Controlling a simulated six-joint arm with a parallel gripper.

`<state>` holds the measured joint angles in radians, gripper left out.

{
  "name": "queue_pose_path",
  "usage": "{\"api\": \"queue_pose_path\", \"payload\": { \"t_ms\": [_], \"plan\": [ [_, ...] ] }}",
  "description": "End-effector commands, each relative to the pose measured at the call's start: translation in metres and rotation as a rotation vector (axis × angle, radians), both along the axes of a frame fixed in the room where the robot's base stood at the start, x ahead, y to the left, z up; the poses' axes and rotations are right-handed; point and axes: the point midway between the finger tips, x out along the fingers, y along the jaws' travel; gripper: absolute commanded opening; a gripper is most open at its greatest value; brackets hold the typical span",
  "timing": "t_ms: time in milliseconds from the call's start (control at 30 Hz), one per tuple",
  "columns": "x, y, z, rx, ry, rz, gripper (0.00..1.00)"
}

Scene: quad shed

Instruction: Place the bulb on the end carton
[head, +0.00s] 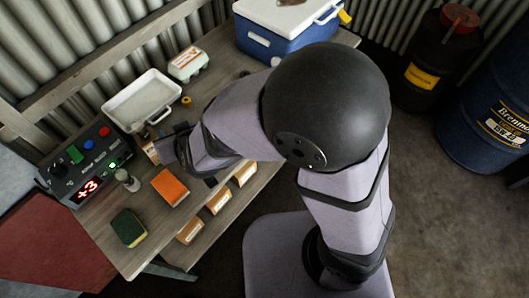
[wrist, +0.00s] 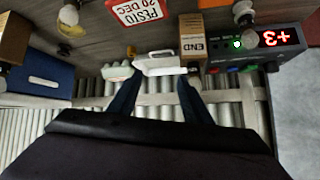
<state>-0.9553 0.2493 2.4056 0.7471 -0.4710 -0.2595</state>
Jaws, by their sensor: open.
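A carton marked END (wrist: 193,45) shows upside down in the wrist view, just past the right fingertip. In the head view a small tan carton (head: 151,151) is partly hidden by my gripper (head: 172,150). In the wrist view my gripper (wrist: 158,80) is open, its two dark fingers apart with nothing held between them. Pale bulb-shaped things show at the upper right (wrist: 243,12) and upper left (wrist: 68,16) of the wrist view; I cannot tell which is the task's bulb. A small glassy, bulb-like thing (head: 127,180) stands by the control box in the head view.
The control box (head: 92,160) shows a lit +3. A white tray (head: 143,97), egg carton (head: 188,63), orange box (head: 170,187) and green sponge (head: 128,228) are on the bench. A blue cooler (head: 275,35) stands behind. Cartons (head: 218,200) sit along the lower shelf.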

Motion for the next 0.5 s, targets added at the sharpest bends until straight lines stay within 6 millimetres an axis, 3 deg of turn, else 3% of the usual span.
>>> {"api": "queue_pose_path", "payload": {
  "t_ms": [100,233,400,500],
  "plan": [
    [0.013,-0.057,-0.009,-0.032,0.148,-0.04,0.45],
    [0.006,-0.127,-0.02,-0.09,0.319,-0.091,0.45],
    [-0.028,-0.22,-0.029,-0.182,0.539,-0.188,0.45],
    [-0.055,-0.266,-0.03,-0.232,0.65,-0.249,0.45]
  ]
}}
